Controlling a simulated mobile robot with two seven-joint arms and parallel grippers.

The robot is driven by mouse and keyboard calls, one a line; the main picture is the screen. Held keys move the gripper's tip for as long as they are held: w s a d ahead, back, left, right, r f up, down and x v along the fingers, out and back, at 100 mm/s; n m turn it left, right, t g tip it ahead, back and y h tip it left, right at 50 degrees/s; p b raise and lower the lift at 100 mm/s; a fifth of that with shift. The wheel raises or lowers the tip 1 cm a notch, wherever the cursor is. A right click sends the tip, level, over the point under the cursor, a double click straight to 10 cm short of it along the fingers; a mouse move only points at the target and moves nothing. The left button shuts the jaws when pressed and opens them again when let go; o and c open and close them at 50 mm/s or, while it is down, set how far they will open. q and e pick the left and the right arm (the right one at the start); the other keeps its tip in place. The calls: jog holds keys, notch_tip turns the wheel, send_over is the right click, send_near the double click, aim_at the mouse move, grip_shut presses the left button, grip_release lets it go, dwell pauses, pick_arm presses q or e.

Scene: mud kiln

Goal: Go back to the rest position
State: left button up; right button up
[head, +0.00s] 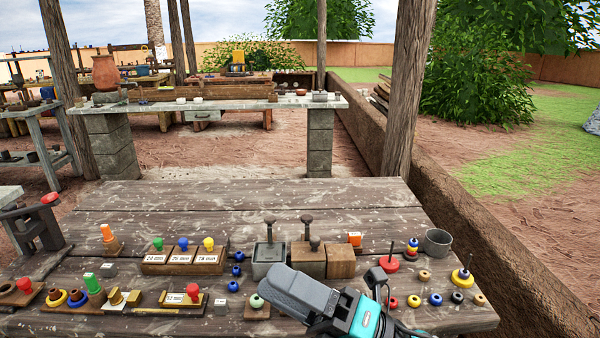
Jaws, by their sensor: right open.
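My right gripper (280,284) reaches in from the bottom, low over the front of the wooden table (250,205). It is open and nothing shows held in it. Its grey fingers point up and left, and they hide part of the tabletop beneath. My left gripper is not in view.
A wooden block holds pegs with green, blue and yellow knobs (208,244). Several beads, a peg with rings (462,276) and a grey cup (437,243) stand at the right. A dark press (40,228) stands at the left edge. The table's far half is clear.

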jog(key=w+d+f+m+t+h+p, duration=0.15)
jog(key=d+f+m+t+h, duration=0.45)
jog(key=m, duration=0.6)
jog(key=w+d+f+m+t+h, duration=0.2)
jog(key=d+f+m+t+h, duration=0.35)
jog(key=m+h, duration=0.4)
jog(key=s+d+f+m+g+h, duration=0.2)
jog(key=s+d+f+m+g, duration=0.1)
jog(key=f, duration=0.5)
jog(key=s+d+f+m+g+h+p, duration=0.1)
jog(key=s+d+f+m+g+h, duration=0.2)
jog(key=s+f+m, duration=0.5)
jog(key=shift+d+f+m+g, duration=0.55)
jog(key=shift+d+f+m, duration=0.1)
jog(key=shift+d+m, duration=0.4)
